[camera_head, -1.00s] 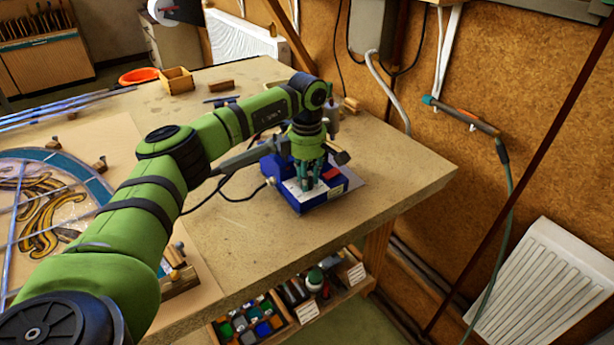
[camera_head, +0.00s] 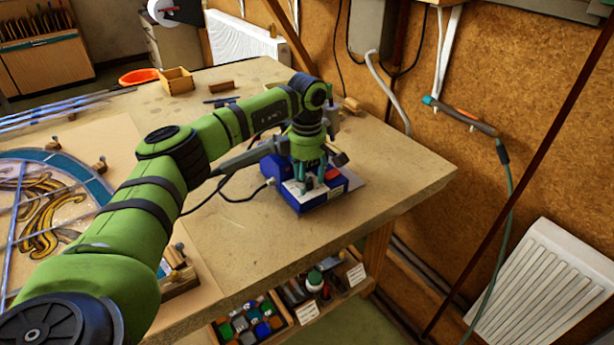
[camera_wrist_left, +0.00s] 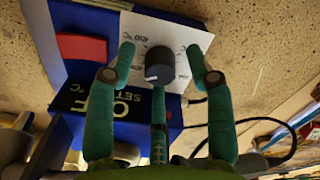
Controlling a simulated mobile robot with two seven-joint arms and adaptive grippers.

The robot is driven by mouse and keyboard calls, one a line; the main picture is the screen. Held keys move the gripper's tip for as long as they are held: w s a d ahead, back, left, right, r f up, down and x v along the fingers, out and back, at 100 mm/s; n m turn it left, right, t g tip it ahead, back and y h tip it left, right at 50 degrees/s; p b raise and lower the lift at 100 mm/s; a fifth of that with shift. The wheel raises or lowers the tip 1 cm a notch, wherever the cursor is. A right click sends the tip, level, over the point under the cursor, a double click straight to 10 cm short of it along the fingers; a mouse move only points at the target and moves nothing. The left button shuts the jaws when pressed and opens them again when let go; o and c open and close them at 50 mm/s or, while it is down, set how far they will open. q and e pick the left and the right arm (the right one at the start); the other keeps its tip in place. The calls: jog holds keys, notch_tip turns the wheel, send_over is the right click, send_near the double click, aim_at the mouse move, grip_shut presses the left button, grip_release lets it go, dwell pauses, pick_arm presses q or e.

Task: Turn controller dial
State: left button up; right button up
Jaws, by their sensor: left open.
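The blue controller box (camera_head: 312,201) sits near the right end of the workbench, with a white label on its face. Its dark dial (camera_wrist_left: 160,65), with a pale pointer mark, shows in the left wrist view on the white label. My left gripper (camera_head: 308,178) points down over the box. In the left wrist view its green fingers (camera_wrist_left: 164,62) are apart, on either side of the dial; I cannot tell whether they touch it. A red switch (camera_wrist_left: 82,47) and a dark "OFF / SET" display (camera_wrist_left: 110,100) are beside the dial. My right gripper is not in view.
A soldering iron's dark cable (camera_head: 232,199) runs left from the box. The stained-glass panel (camera_head: 60,190) lies at the left of the bench (camera_head: 400,180). A wooden box (camera_head: 178,81) and orange bowl (camera_head: 139,77) stand farther back. Bench surface right of the controller is clear.

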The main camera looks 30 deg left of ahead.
pick_arm(q)
jog(key=shift+r, duration=0.1)
notch_tip(320, 180, up, 12)
dwell(0.4)
dwell(0.4)
